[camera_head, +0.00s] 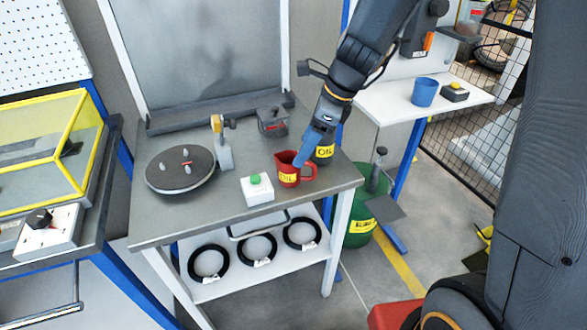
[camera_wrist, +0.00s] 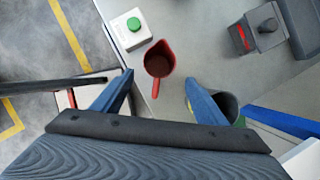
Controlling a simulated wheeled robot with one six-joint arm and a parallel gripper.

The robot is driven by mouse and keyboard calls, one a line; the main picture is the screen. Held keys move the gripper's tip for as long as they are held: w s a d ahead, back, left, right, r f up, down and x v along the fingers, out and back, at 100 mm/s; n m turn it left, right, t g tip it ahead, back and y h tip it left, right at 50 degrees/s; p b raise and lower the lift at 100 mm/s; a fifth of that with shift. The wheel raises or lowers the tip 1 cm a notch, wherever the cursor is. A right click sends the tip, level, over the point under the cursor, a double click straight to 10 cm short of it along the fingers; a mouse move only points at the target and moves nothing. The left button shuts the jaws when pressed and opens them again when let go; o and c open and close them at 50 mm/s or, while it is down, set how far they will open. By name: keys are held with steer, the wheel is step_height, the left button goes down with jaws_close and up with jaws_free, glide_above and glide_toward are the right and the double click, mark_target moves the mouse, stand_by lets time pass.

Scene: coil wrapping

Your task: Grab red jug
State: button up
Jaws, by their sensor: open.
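The red jug (camera_head: 287,169) stands upright on the grey metal table (camera_head: 145,226), with a yellow "OIL" label on its front and its handle on the right. My gripper (camera_head: 303,161) is just above and beside the jug's right side. In the wrist view the red jug (camera_wrist: 159,60) is seen from above, its handle pointing down in the picture toward the space between my jaws. I cannot tell whether a finger touches the jug.
A dark container (camera_head: 325,151) with an "OIL" label stands close behind my gripper, beside the right finger. A white box with a green button (camera_head: 257,190) is left of the jug. A round turntable (camera_head: 180,170) is farther left. A green bin (camera_head: 358,232) stands right of the table.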

mark_target(297, 171)
steer(key=shift+a+p+x, duration=0.15)
steer(key=shift+p+x, duration=0.05)
steer(key=shift+x, duration=1.7)
steer(key=shift+a+p+x, duration=0.15)
steer(key=shift+a+x, duration=0.05)
steer(key=shift+x, duration=1.7)
steer(key=shift+r, duration=0.1)
steer(key=c, duration=1.1)
